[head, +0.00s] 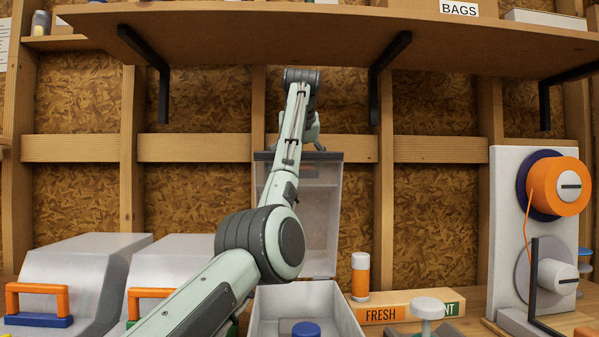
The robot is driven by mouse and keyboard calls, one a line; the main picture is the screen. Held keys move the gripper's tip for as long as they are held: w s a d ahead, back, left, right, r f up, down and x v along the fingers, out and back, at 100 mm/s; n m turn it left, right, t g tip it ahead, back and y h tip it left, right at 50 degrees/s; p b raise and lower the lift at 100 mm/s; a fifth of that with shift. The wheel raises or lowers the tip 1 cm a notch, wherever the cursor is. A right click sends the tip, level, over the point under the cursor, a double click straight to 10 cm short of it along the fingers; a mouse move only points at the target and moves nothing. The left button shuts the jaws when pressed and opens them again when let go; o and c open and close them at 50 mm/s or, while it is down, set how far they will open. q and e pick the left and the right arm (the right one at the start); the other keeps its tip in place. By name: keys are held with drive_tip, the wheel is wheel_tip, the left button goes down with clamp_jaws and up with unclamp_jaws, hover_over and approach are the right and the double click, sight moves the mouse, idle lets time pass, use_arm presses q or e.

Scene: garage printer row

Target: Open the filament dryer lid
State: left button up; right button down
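The filament dryer (347,312) is a pale open box at the bottom centre. Its pale, partly see-through lid (322,215) stands up nearly vertical at the back of the box, so the dryer is open. A blue round part (306,329) shows inside the box. My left arm reaches up from the lower left across the lid and covers its left part. My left gripper (312,142) is at the lid's top edge, mostly hidden behind my own wrist. I cannot tell whether its fingers are open or touch the lid. My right gripper is not in view.
Two closed grey units with orange handles (38,288) stand at left. A spool panel (508,215) stands far right. A shelf (250,30) hangs overhead.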

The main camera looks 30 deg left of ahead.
use_arm(q)
drive_tip(key=shift+w+r, duration=0.1)
idle(0.3)
drive_tip(key=o, duration=1.6)
drive_tip(key=shift+o, duration=0.2)
drive_tip(key=v, duration=1.2)
